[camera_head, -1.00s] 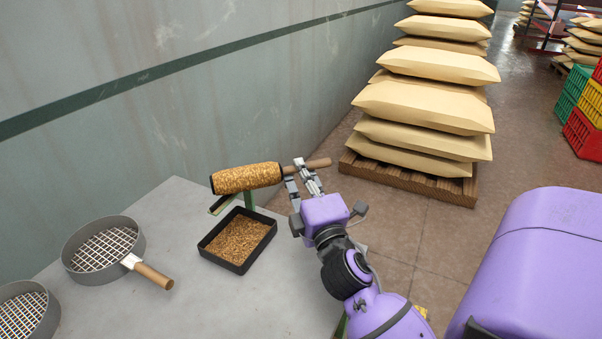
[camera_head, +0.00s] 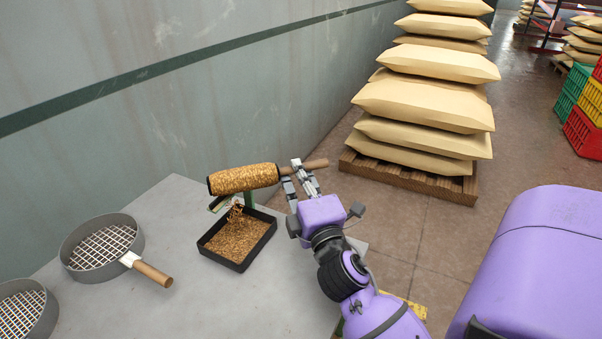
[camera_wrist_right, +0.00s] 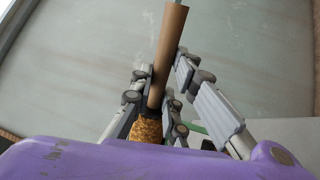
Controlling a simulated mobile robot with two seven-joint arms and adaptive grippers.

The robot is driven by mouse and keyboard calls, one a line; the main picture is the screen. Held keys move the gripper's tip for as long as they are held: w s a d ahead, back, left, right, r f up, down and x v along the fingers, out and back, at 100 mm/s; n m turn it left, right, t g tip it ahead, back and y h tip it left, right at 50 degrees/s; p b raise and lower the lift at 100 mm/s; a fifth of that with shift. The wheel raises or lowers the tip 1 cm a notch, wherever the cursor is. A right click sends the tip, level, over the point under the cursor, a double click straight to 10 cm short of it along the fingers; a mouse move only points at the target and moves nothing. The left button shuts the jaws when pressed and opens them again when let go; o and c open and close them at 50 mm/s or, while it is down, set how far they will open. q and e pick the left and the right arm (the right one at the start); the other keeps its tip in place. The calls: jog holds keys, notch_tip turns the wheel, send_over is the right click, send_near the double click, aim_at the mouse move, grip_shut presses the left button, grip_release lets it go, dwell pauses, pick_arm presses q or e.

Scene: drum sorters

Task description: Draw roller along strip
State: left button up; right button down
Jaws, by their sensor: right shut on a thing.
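The roller (camera_head: 244,179), covered in golden grain with dark ends, is held nearly level above the table. My right gripper (camera_head: 300,173) is shut on its brown wooden handle (camera_head: 318,163). In the right wrist view the handle (camera_wrist_right: 168,55) runs between the fingers (camera_wrist_right: 163,95), with the grainy roller end (camera_wrist_right: 147,127) below. The strip (camera_head: 218,203) shows only in part, as a pale bar under the roller by a green post (camera_head: 249,199); whether the roller touches it is hidden. Grain falls from below the roller into a black tray (camera_head: 212,251) of grain. My left gripper is not seen.
Two round mesh sieves stand at the left of the grey table (camera_head: 180,300), one with a wooden handle (camera_head: 152,273). A wall is behind. A pallet of stacked sacks (camera_head: 425,105) stands beyond the table. The table front is clear.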

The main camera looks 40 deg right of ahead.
aim_at(281, 175)
jog(key=shift+w+a, duration=0.3)
jog(key=shift+a, duration=0.45)
jog(key=shift+w+a, duration=0.3)
jog(key=shift+a, duration=0.4)
jog(key=shift+w+a, duration=0.3)
jog(key=shift+a, duration=1.1)
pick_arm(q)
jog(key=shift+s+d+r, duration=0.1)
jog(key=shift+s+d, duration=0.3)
pick_arm(e)
jog(key=shift+w+a+r, duration=0.1)
jog(key=shift+a+r, duration=0.1)
jog(key=shift+a, duration=0.75)
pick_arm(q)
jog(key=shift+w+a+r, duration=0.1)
pick_arm(e)
jog(key=shift+d, duration=0.15)
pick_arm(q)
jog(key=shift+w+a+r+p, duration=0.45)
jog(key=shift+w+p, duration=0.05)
pick_arm(e)
jog(key=shift+w+d, duration=0.1)
jog(key=shift+d, duration=0.4)
